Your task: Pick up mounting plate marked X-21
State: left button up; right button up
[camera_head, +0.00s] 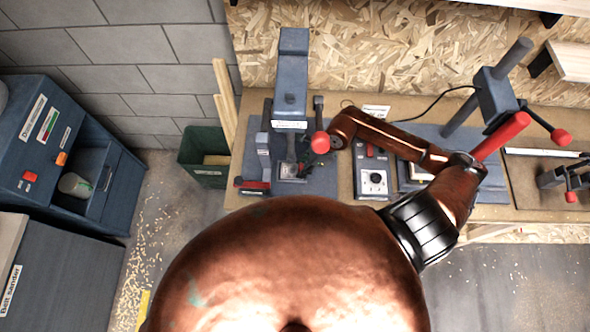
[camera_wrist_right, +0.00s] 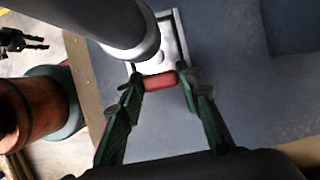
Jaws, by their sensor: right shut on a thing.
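My right gripper (camera_wrist_right: 161,82) shows in the right wrist view, its two green fingers closed on the ends of a small red piece (camera_wrist_right: 161,80). A pale metal plate (camera_wrist_right: 176,42) lies just beyond the red piece, over a grey surface. I cannot tell whether the red piece is part of this plate, and no X-21 marking is readable. My left gripper is not in view.
A grey cylinder (camera_wrist_right: 125,28) stands close to the fingertips. In the head view, a blue-grey press (camera_head: 291,75) with a red knob (camera_head: 320,142) stands on the wooden bench (camera_head: 412,105). A control box (camera_head: 374,181) sits beside it. A green bin (camera_head: 204,155) stands left.

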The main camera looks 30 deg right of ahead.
grip_shut()
jog(key=shift+r, duration=0.1)
